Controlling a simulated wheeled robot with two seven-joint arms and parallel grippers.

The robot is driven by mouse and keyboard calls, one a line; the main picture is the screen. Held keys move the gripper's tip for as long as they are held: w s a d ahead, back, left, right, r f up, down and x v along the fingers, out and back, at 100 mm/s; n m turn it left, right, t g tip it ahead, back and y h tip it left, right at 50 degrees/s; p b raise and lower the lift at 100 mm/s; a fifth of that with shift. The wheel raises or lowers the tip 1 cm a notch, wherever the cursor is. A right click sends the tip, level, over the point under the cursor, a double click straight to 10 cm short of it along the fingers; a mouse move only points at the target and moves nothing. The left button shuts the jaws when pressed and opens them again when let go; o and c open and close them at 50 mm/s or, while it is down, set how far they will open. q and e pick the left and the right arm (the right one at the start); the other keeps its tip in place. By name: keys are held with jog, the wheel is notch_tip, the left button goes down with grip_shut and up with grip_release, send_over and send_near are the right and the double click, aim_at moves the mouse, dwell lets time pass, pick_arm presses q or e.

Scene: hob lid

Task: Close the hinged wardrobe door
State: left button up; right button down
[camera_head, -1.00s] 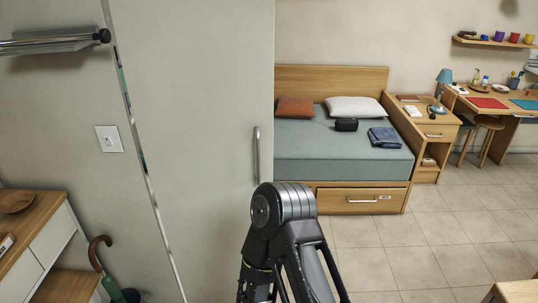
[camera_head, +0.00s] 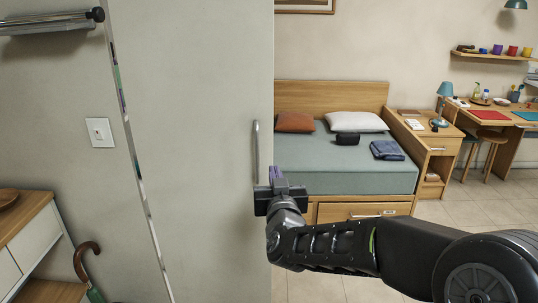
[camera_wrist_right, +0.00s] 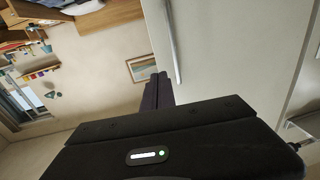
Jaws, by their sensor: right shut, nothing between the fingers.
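The wardrobe door (camera_head: 205,150) is a tall pale panel standing in the left half of the head view, with an upright metal bar handle (camera_head: 256,150) near its right edge. In the wrist view the door (camera_wrist_right: 225,50) fills the right side, and its handle (camera_wrist_right: 172,45) runs near the edge. My right gripper (camera_head: 275,180) is shut and empty at the door's right edge, just below the handle. Its fingers (camera_wrist_right: 156,92) appear beside the door edge; I cannot tell whether they touch it. My left gripper is not in view.
A mirror-like strip (camera_head: 138,165) runs down left of the door, beside a wall with a light switch (camera_head: 99,132). A cabinet (camera_head: 30,240) and an umbrella (camera_head: 86,262) stand lower left. A bed (camera_head: 345,170) is beyond the door; tiled floor (camera_head: 470,205) is clear at right.

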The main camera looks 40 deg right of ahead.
aim_at(268, 144)
jog(key=shift+w, duration=0.1)
jog(key=p+x, duration=0.3)
jog(key=x, duration=1)
jog(key=shift+w+d, duration=0.25)
jog(key=shift+w, duration=0.1)
